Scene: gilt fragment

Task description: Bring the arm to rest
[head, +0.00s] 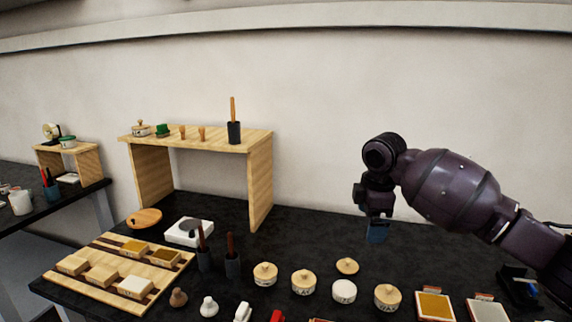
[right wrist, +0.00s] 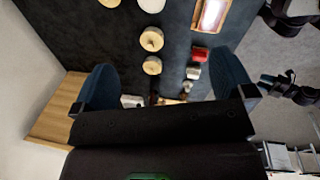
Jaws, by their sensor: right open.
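My right arm comes in from the right in the head view. Its gripper (head: 377,234) points down and hangs above the dark table (head: 325,235), to the right of the wooden shelf (head: 262,185). In the right wrist view the two blue fingers of the gripper (right wrist: 166,80) stand wide apart with nothing held between them. Jars and small items show beyond the fingers, apart from them. My left gripper does not show in the head view.
Round wooden-lidded jars (head: 304,282) and a gold-coloured square tile (head: 435,306) stand near the table's front. A wooden board with blocks (head: 75,284) and dark cups holding tools (head: 233,265) are at the left. The table behind the jars is mostly clear.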

